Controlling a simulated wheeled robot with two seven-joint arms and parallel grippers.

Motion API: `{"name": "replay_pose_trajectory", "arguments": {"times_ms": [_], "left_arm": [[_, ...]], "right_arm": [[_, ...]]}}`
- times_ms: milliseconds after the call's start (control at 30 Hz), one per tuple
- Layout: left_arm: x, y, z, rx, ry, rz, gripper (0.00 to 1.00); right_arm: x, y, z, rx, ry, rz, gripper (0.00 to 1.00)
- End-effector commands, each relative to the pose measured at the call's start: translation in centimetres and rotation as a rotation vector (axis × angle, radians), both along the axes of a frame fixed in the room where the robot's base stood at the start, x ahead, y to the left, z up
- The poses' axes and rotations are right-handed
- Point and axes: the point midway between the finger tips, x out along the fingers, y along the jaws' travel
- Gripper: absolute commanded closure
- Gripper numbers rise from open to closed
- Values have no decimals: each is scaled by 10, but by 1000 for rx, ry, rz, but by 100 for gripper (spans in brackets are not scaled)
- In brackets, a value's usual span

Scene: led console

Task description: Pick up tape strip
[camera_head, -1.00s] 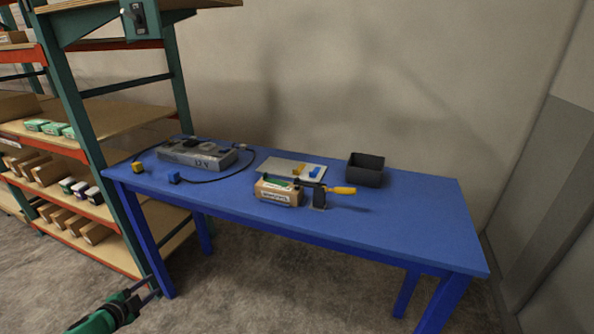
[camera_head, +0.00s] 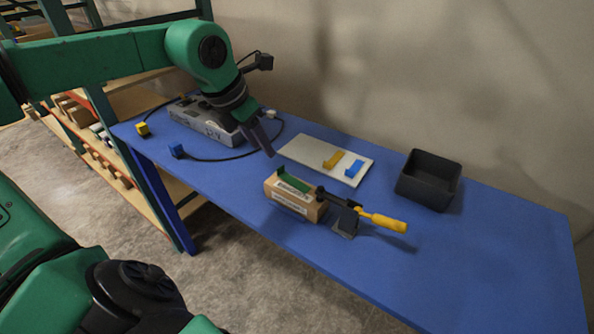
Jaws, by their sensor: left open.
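A yellow strip-like piece (camera_head: 333,160) and a blue one (camera_head: 354,169) lie on a pale flat board (camera_head: 305,151) on the blue table. A green strip-like piece (camera_head: 293,180) lies on top of a cardboard box (camera_head: 291,198) in front of the board. I cannot tell which of these is the tape strip. My left gripper (camera_head: 267,146) is open, pointing down over the table just left of the board, between it and the grey console (camera_head: 207,122). It holds nothing that I can see. My right gripper is not in view.
A black stand (camera_head: 344,219) with a yellow-handled tool (camera_head: 382,218) stands right of the box. A dark open bin (camera_head: 428,181) is at the back right. A black cable (camera_head: 215,160) runs from a blue plug (camera_head: 176,151). The table's right part (camera_head: 490,250) is clear.

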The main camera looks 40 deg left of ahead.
Motion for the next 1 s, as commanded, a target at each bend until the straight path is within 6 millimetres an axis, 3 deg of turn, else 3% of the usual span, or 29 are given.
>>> {"name": "replay_pose_trajectory", "arguments": {"times_ms": [100, 533, 833, 867, 933, 967, 1000], "left_arm": [[10, -2, -26, -4, 7, -2, 57], [39, -1, -81, -4, 3, 0, 57], [43, -2, -89, -3, -3, 0, 57], [43, -2, -89, -3, -3, 0, 65], [43, -2, -89, -5, -2, 0, 92], [43, -2, -89, -5, -2, 0, 100], [43, -2, -89, -5, -2, 0, 100]], "right_arm": [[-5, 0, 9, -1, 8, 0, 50], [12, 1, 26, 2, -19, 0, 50], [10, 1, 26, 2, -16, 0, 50], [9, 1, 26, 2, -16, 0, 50], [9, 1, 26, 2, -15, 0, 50], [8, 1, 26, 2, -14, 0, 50], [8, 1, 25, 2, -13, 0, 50]]}}
